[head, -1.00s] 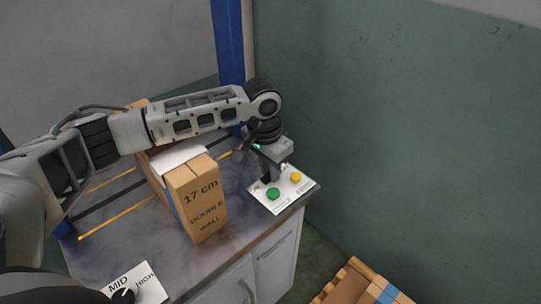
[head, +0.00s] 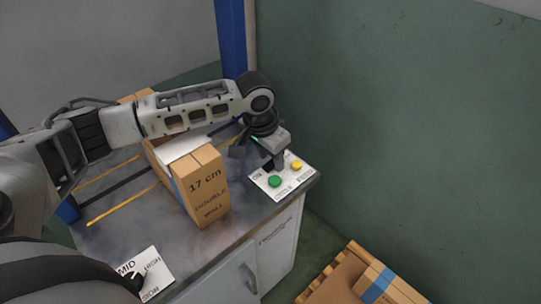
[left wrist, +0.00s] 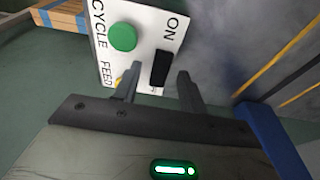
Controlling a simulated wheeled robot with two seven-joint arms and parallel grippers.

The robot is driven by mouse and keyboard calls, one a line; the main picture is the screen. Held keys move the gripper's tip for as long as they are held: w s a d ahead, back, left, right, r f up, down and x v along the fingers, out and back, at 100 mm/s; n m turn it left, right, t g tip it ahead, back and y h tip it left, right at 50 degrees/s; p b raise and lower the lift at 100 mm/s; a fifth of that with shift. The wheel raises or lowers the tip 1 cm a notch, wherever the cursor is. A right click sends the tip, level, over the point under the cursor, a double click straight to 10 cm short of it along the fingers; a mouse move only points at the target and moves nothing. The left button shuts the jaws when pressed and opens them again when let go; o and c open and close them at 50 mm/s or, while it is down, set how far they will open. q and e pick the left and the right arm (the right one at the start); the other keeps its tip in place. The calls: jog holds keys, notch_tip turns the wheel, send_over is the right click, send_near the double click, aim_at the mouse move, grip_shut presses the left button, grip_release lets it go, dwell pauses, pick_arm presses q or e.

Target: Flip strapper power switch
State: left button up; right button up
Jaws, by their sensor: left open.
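A white control panel (head: 284,192) lies on the right end of the strapper table. It carries a green button (head: 274,181), a yellow button (head: 297,166) and a black power switch, which shows clearly in the left wrist view (left wrist: 160,68) below the word ON. The green button is also in the left wrist view (left wrist: 123,37). My left gripper (head: 273,168) points down over the panel and is open. In the left wrist view its fingertips (left wrist: 158,78) stand on either side of the black switch; contact cannot be told. My right gripper is not in view.
A cardboard box (head: 203,187) marked 17 cm stands on the table left of the panel. A dial plate (head: 155,273) is at the table's front left. A blue post (head: 230,40) rises behind. Boxes with blue strap (head: 372,283) lie low at the right.

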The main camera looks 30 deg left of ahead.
pick_arm(q)
jog(key=p+v, duration=0.1)
jog(key=v, duration=1.4)
jog(key=shift+r+p, duration=0.25)
jog(key=shift+p, duration=0.05)
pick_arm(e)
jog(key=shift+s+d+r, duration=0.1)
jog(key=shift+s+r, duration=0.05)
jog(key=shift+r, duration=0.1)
